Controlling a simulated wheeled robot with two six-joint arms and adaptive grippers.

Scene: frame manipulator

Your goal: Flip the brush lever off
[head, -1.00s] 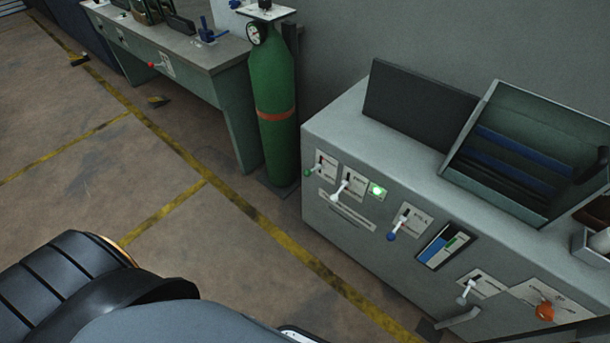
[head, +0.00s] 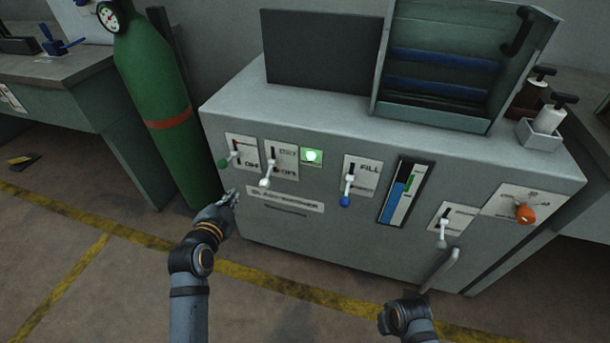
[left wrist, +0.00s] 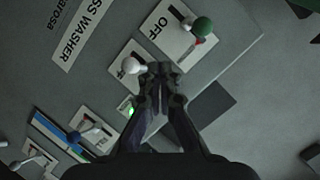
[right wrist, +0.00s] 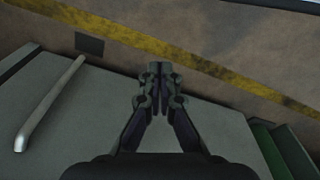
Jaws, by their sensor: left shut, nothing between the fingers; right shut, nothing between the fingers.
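A grey washer cabinet (head: 330,240) carries several levers. A green-knobbed lever (head: 224,163) is at far left, beside a white-knobbed lever (head: 265,183). A blue-knobbed FILL lever (head: 346,201) is in the middle, and another white-knobbed lever (head: 442,243) is at right. All knobs hang low. I cannot read which lever is the brush one. My left gripper (head: 235,197) is shut and empty, below the two left levers. In the left wrist view, its tips (left wrist: 160,70) appear near the white knob (left wrist: 131,66) and green knob (left wrist: 203,27). My right gripper (right wrist: 160,72) is shut and empty near the cabinet's lower right.
A lit green lamp (head: 312,157), a level gauge (head: 406,192) and an orange knob (head: 525,214) are on the front. A handle (head: 443,270) juts out low at right. A green gas cylinder (head: 155,100) stands left of the cabinet. The floor in front is open.

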